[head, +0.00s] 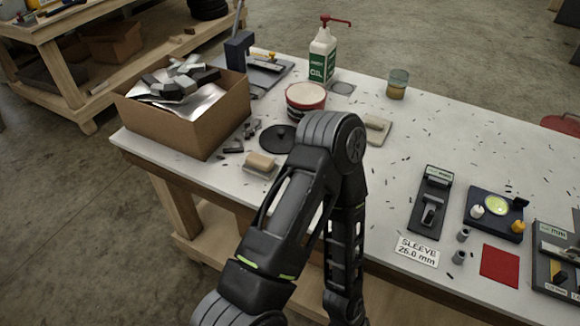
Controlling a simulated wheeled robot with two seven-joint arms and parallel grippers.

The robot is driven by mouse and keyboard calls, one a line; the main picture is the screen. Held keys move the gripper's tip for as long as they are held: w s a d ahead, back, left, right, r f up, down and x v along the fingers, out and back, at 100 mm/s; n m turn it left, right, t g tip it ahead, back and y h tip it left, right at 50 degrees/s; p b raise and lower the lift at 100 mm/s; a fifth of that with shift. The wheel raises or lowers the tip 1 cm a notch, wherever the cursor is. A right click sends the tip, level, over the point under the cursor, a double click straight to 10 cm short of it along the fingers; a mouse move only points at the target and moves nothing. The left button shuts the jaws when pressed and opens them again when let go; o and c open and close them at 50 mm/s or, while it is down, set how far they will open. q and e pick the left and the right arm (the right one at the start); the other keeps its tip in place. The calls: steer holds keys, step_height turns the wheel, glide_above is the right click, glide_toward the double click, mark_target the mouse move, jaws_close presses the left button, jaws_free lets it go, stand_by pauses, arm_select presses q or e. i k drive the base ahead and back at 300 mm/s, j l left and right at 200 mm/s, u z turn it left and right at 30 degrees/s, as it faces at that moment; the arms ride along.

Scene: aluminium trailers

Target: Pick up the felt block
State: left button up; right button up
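No block in the head view can be named with certainty as the felt block. A small tan block (261,161) sits on a pale shallow dish (258,172) near the front edge of the table, left of my arm. A beige block-like piece (376,123) lies on a light pad (379,136) behind and right of my arm. One of my dark arms rises from the bottom, bends at its elbow and drops out at the bottom edge. It hides part of the tabletop and front edge. Neither gripper is in view.
On the white table (450,130) stand a cardboard box (215,122) of scraps, a red-rimmed tin (306,100), a black disc (278,139), an oil bottle (322,55) and a glass jar (397,86). Tool trays (432,205) and a red square (500,266) lie right.

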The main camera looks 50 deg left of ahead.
mark_target(262, 166)
steer(key=u, duration=3)
